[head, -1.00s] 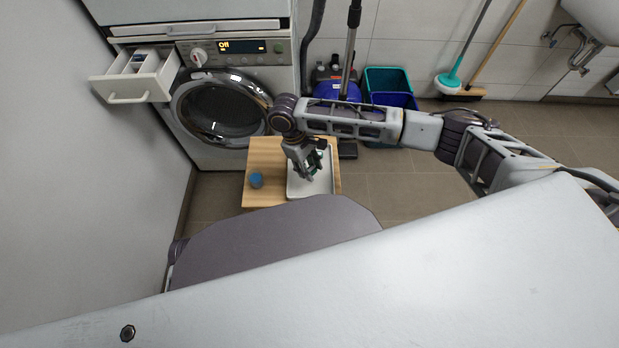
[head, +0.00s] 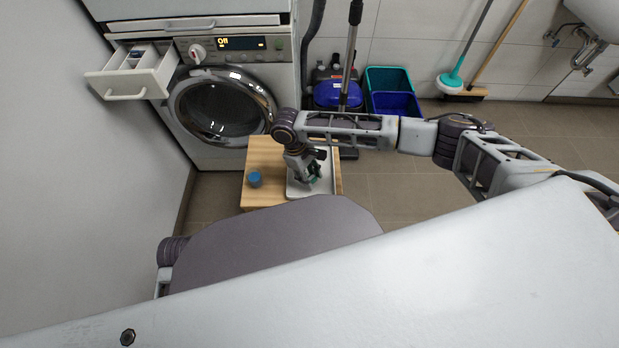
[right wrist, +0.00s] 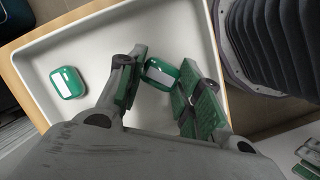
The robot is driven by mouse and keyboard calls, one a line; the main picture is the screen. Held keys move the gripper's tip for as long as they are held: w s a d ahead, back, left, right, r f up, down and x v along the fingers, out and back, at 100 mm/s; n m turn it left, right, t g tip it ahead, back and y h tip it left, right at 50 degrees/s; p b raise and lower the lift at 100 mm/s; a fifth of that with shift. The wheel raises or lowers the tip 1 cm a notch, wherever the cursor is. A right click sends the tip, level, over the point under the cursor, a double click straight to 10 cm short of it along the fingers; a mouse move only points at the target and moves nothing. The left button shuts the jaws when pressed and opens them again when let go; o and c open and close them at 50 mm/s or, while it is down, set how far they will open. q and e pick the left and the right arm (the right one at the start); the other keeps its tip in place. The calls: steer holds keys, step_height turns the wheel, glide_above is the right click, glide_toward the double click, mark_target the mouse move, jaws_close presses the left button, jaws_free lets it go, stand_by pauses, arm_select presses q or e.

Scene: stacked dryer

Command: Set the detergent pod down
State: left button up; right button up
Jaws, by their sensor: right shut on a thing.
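My right gripper (head: 313,178) is low over the white tray (head: 297,193) on the small wooden table. In the right wrist view, my right gripper (right wrist: 164,68) is shut on a green and white detergent pod (right wrist: 161,74), held between its green-padded fingers. The pod is just above or touching the floor of the tray (right wrist: 100,40); I cannot tell which. A second green and white pod (right wrist: 68,82) lies in the tray, left of the fingers and apart from them. My left gripper is out of view.
A round blue thing (head: 255,179) stands on the wooden table (head: 262,201), left of the tray. Behind is the dryer (head: 222,108) with its door shut and its drawer (head: 131,78) pulled out. Teal and blue bins (head: 390,90) stand on the floor behind my right arm.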

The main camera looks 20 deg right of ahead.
steer(key=shift+f, duration=0.35)
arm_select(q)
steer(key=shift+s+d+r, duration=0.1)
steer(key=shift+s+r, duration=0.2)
arm_select(e)
steer(key=shift+f, duration=0.1)
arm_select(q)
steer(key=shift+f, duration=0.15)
arm_select(e)
steer(key=shift+o, duration=0.2)
steer(key=shift+s+f, duration=0.15)
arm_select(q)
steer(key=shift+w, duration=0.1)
arm_select(e)
steer(key=shift+f, duration=0.1)
